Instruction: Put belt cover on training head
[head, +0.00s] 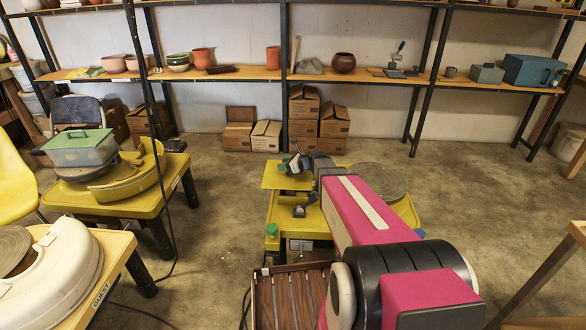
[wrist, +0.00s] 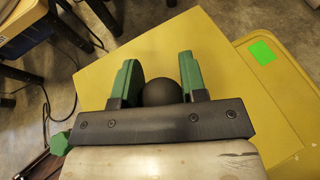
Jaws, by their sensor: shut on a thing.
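The belt cover looks to be the flat yellow plate (head: 270,181), which also fills the middle of the wrist view (wrist: 115,78) and has a round black knob (wrist: 162,93). My gripper (head: 293,165) is shut on this knob, with one green finger on each side of it in the wrist view (wrist: 160,85). The plate is turned at an angle to the yellow wheel table (head: 405,212), which I take for the training head. The plate overlaps its far left part; I cannot tell whether they touch. A grey round wheel head (head: 380,178) shows behind my arm.
A green square (wrist: 262,51) marks the yellow table. A slatted wooden box (head: 265,300) stands in front of it. Shelves (head: 230,73) line the back wall.

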